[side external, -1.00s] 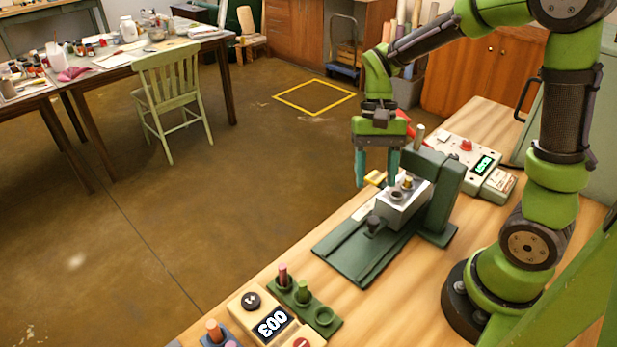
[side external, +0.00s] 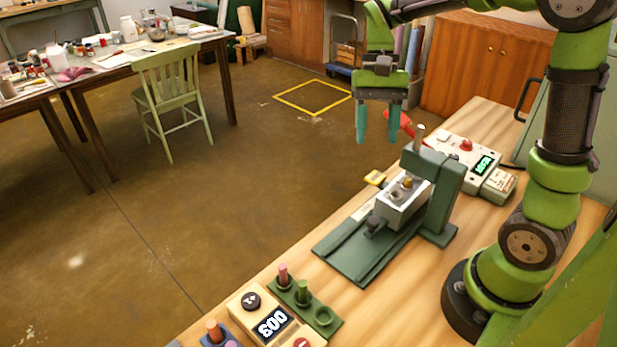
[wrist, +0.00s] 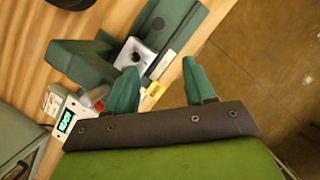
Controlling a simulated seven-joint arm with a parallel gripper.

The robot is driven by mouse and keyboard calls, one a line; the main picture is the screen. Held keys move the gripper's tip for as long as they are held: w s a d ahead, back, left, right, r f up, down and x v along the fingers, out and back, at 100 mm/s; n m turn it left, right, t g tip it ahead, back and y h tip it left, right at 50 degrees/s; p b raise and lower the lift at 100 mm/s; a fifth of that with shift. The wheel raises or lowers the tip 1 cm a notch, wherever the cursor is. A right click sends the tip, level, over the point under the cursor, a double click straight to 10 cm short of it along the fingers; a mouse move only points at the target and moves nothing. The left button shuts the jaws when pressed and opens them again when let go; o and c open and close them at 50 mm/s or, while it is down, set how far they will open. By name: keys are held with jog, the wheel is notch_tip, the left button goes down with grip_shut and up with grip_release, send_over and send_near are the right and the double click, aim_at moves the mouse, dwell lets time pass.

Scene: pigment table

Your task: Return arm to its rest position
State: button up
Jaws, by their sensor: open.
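My gripper (side external: 376,124) is open, with its two teal fingers pointing down and apart. In the side external view it hangs in the air above and behind the green press stand (side external: 447,190). Nothing shows between the fingers. A metal block (side external: 403,210) sits on the stand's base. The wrist view shows the gripper's fingers (wrist: 160,90) spread apart. Beyond them in that view are the block (wrist: 138,56) and the stand (wrist: 82,62), partly hidden by a finger.
A control box with a red button (side external: 466,146) and lit display stands behind the press. A green holder (side external: 323,316) with pegs and a counter box (side external: 271,322) reading 003 are at the front. A red handle (side external: 402,124) rises near the gripper.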

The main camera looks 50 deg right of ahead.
jog(key=s+a+r+n+t, duration=0.3)
jog(key=s+a+t, duration=0.3)
jog(key=t, duration=0.4)
jog(key=shift+s+a+r+n+h, duration=0.3)
jog(key=shift+s+n+h, duration=0.1)
jog(key=shift+s+n, duration=0.45)
